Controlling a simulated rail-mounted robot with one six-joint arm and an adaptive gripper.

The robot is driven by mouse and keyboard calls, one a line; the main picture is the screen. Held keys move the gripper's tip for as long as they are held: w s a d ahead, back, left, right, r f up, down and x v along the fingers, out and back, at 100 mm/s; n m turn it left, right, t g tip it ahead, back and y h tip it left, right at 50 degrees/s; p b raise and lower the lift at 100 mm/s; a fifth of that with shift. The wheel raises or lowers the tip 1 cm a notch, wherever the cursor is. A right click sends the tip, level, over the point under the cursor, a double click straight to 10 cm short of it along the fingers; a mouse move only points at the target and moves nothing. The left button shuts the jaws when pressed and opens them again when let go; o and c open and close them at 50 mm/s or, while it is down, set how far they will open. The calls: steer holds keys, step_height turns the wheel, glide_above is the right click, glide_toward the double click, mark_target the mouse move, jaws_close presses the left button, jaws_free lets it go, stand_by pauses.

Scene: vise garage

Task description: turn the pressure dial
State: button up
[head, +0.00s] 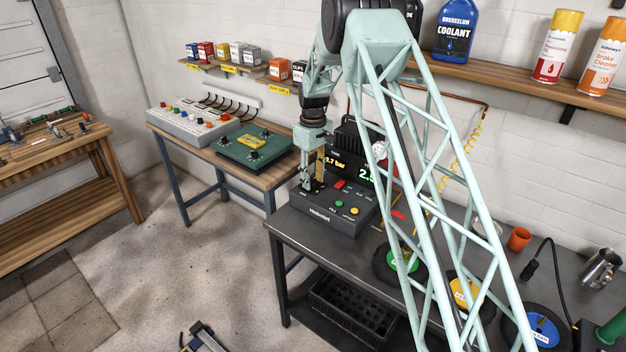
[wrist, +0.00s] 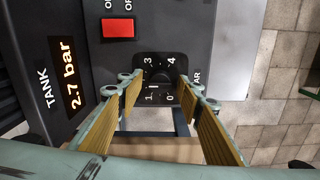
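The pressure dial (wrist: 160,86) is a small dark knob on a black plate marked with white numerals. In the wrist view it lies at the middle of the picture, between the tips of my gripper (wrist: 160,94). The two yellow-padded fingers stand apart, one on each side of the dial; whether the tips touch it I cannot tell. In the head view my gripper (head: 312,185) points down at the left end of the dark console (head: 330,222) and hides the dial. The tank display (wrist: 68,76) reads 2.7 bar.
A red switch (wrist: 118,28) sits near the dial. Yellow and green buttons are on the console's front. A bench with a green control box (head: 240,150) stands to the left. Round discs, an orange cup (head: 519,239) and a metal jug (head: 600,268) are on the dark table to the right.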

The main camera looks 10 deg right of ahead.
mark_target(313, 179)
steer(key=shift+r, duration=0.1)
step_height(313, 179, up, 12)
stand_by(0.8)
stand_by(0.4)
steer(key=s+r+m+t, duration=0.1)
steer(key=s+r+m, duration=0.1)
steer(key=s+r, duration=1.45)
steer(key=s+r+m+t, duration=0.1)
steer(key=s+r, duration=1.1)
steer(key=s, duration=0.3)
steer(key=s+f+m+t, duration=0.1)
steer(key=s+m+t, duration=0.1)
steer(key=s, duration=3.5)
steer(key=shift+s+a+f+m+b, duration=0.2)
steer(key=shift+f+m+b, duration=0.15)
steer(key=shift+m, duration=0.45)
